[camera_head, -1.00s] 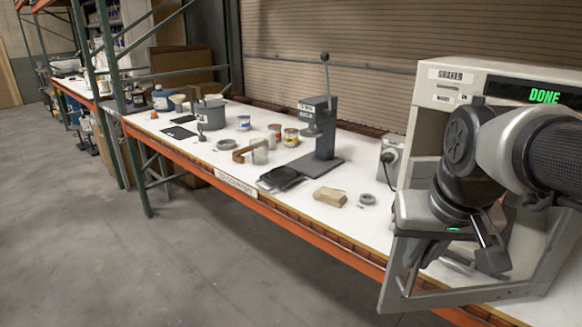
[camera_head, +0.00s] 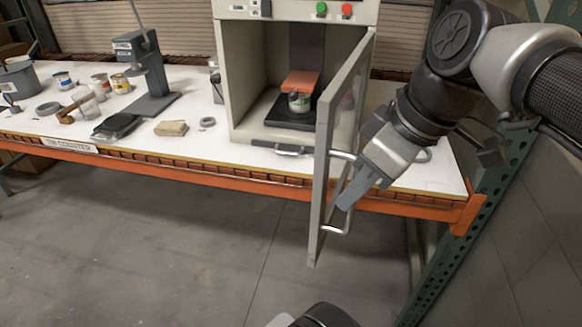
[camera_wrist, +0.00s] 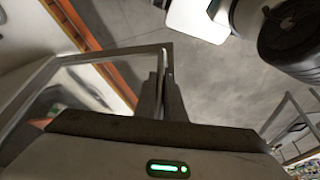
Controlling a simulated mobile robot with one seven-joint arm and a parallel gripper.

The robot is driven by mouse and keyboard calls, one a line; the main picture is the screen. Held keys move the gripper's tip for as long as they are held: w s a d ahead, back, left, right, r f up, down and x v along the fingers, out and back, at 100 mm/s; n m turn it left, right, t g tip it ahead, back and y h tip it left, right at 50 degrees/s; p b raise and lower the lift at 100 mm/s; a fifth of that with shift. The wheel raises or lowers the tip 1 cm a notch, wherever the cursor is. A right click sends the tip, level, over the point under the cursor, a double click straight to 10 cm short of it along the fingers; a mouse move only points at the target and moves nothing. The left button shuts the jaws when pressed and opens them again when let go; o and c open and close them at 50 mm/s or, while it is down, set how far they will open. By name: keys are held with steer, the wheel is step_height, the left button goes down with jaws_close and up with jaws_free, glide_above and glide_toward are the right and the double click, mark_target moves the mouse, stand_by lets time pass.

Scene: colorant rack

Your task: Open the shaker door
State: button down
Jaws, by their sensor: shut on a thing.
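The shaker (camera_head: 227,75) is a pale box cabinet on the bench. Its framed door (camera_head: 321,165) stands swung out from the right side, seen nearly edge-on in the head view, leaving the front open. A curved metal handle (camera_head: 345,228) is on the door's right-hand face. My gripper (camera_head: 350,197) is shut on the handle, to the right of the door; the fingers partly hide the grip. In the wrist view my gripper (camera_wrist: 163,97) is close together in front of the door frame (camera_wrist: 110,52). Inside the shaker a small can (camera_head: 299,103) sits beneath an orange-red plate (camera_head: 299,82).
The bench (camera_head: 190,140) holds a lever press (camera_head: 150,75), a black scale (camera_head: 117,126), a tan block (camera_head: 171,128) and several cans to the left. The floor (camera_head: 190,250) in front is clear.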

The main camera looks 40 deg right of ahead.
steer(key=shift+s+d, duration=0.45)
steer(key=shift+s, duration=0.25)
steer(key=c, duration=1.8)
jaws_free()
steer(key=shift+c, duration=0.2)
steer(key=p+v, duration=0.2)
steer(key=v, duration=1.5)
steer(key=shift+r, duration=0.25)
